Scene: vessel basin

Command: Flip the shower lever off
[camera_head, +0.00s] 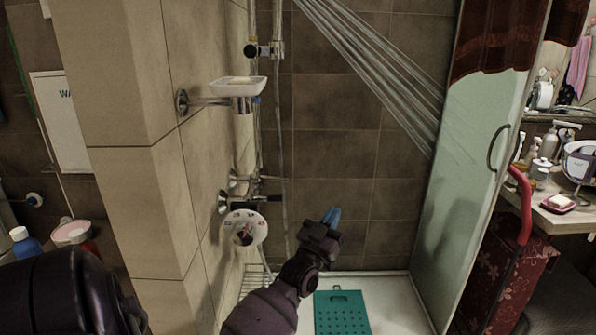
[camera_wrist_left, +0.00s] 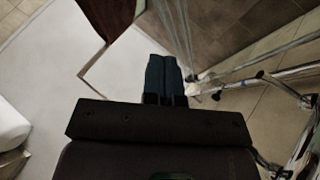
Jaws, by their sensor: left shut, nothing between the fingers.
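The shower mixer (camera_head: 237,190) is on the tiled wall at the left of the shower. Its dark lever (camera_head: 262,199) sticks out to the right, roughly level. Water sprays from above, across the upper right. My left gripper (camera_head: 332,216) is to the right of the lever and slightly lower in the picture, apart from it. Its blue fingers are together and hold nothing. In the wrist view, the shut fingers (camera_wrist_left: 165,75) point up the picture, and chrome pipework (camera_wrist_left: 270,82) shows to their right. My right gripper is not in view.
A round dial-like fitting (camera_head: 243,231) sits below the mixer. A soap dish (camera_head: 238,88) juts from the wall above it. A glass door (camera_head: 465,170) bounds the right side. A teal perforated mat (camera_head: 341,312) lies on the white shower tray (camera_head: 395,300).

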